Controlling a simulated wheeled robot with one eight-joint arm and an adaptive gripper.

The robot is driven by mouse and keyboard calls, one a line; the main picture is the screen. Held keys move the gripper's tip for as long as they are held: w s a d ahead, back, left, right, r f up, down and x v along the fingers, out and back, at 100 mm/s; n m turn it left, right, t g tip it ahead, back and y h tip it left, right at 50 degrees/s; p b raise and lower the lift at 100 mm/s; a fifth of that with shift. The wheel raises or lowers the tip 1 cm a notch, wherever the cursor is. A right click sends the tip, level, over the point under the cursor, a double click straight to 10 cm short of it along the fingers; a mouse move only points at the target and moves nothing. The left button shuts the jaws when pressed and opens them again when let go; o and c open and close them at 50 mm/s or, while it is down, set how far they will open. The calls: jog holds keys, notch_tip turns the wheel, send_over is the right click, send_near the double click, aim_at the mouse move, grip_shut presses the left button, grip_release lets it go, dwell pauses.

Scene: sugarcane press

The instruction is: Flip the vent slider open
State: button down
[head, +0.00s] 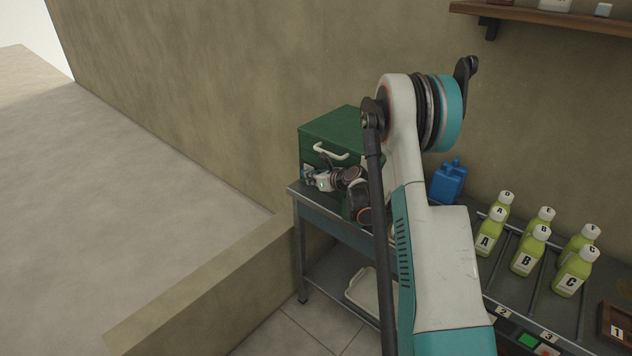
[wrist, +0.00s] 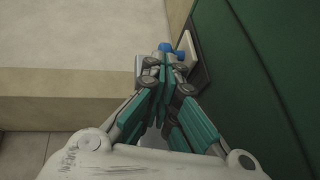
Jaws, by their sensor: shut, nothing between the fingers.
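The green box (head: 345,135) with a white handle (head: 331,151) stands on a metal table. Its green face (wrist: 245,60) fills the right of the wrist view. A small pale plate with a dark edge (wrist: 198,68) is on that face; I take it to be the vent slider's plate, but the slider itself is not clear. My gripper (head: 309,178) is at the lower left of the box front. In the wrist view my gripper (wrist: 172,55) is shut and empty, with blue at its tips, close beside the plate. I cannot tell whether it touches.
The metal table's edge (head: 305,194) runs below the box. A low tan wall (head: 200,285) stands to the left. Several green bottles (head: 530,250) stand in a rack at the right, with a blue jug (head: 449,182) behind. A wooden shelf (head: 560,17) is above.

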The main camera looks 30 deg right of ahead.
dwell(0.3)
jog(key=w, duration=0.1)
jog(key=w+a, duration=0.1)
jog(key=w, duration=0.1)
jog(key=shift+r, duration=0.1)
jog(key=shift+s, duration=0.1)
